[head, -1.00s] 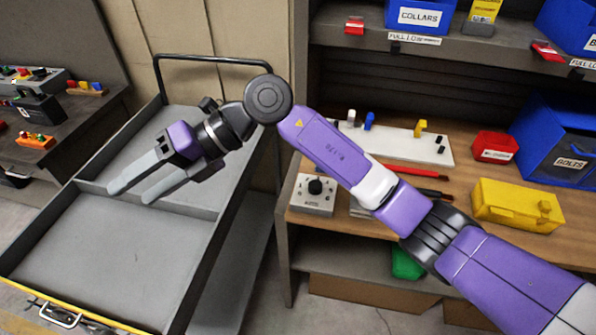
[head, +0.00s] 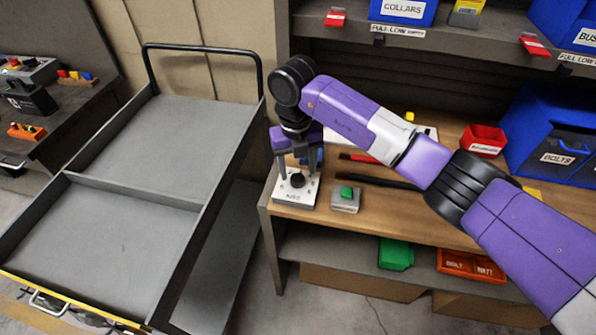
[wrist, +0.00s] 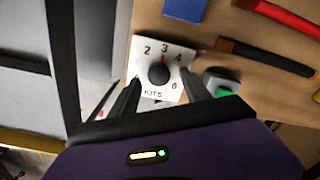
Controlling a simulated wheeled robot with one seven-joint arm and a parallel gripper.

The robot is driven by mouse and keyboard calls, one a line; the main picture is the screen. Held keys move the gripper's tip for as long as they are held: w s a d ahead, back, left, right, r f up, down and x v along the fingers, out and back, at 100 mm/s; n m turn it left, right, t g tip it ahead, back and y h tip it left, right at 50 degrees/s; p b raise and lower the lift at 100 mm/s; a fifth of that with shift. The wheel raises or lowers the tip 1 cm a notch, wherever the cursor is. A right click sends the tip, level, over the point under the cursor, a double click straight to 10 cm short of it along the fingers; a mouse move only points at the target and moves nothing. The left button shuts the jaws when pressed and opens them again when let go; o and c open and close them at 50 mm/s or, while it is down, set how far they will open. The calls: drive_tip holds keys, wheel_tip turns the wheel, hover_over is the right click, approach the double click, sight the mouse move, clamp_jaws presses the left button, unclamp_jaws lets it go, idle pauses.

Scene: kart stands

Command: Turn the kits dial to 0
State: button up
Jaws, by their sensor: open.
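The kits dial is a white box (wrist: 148,88) with a round black knob (wrist: 158,74), marked KITS, with numbers around the knob. In the wrist view a small red mark at the knob points toward the 3; the lower-left numbers are partly hidden by a finger. In the head view the box (head: 284,196) sits at the bench's left front corner. My gripper (head: 298,174) points down over it, open, its fingers on either side of the knob (head: 297,181). I cannot tell whether they touch it.
A grey box with a green button (head: 345,199) stands close to the right of the dial. A blue item (wrist: 185,9) and dark and red-handled tools lie behind. A grey cart (head: 150,160) stands left of the bench (head: 440,216).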

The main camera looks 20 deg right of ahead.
sight(297, 179)
drive_tip(key=shift+f, duration=1.25)
clamp_jaws()
